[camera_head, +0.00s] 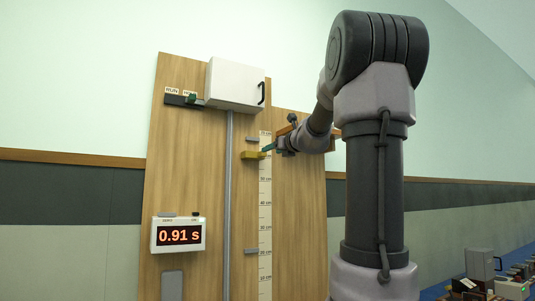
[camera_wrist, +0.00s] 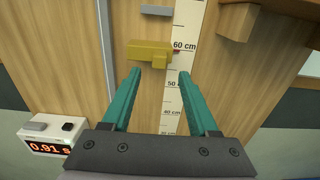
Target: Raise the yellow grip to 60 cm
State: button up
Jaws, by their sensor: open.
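The yellow grip (camera_wrist: 148,53) is a small block on the wooden board, left of the white centimetre scale (camera_wrist: 174,105). In the wrist view it stands about level with the 60 cm label. It also shows in the head view (camera_head: 250,156), beside the upper part of the scale. My gripper (camera_wrist: 160,72) has two teal fingers, spread apart with nothing between them. The fingertips appear just below the yellow grip in the wrist view and do not seem to hold it. In the head view my gripper (camera_head: 268,149) is at the right of the grip, by the scale.
A grey vertical rail (camera_head: 228,200) runs left of the scale. Grey blocks sit above (camera_head: 252,139) and below (camera_head: 251,252) the yellow grip. A display (camera_head: 179,235) reads 0.91 s. A white box (camera_head: 235,84) is at the top. A wooden block (camera_wrist: 238,22) juts out at right.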

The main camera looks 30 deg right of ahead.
jog(key=s, duration=0.4)
dwell(0.4)
jog(key=s+a+f+n+g+y, duration=0.2)
jog(key=s+a+f+n+g, duration=0.1)
jog(key=s+a+f+n, duration=0.45)
jog(key=s+a+f+n+g+y, duration=0.3)
jog(key=s+a+f+n, duration=0.1)
jog(key=a+f+n, duration=0.55)
jog(key=s+a+f+n+g+h, duration=0.1)
jog(key=s+f+n+g+h, duration=0.2)
jog(key=s+f+n, duration=0.9)
jog(key=n+g, duration=0.2)
jog(key=shift+s+a+n+h, duration=0.2)
jog(key=shift+a+n+h, duration=0.1)
jog(key=shift+a, duration=0.1)
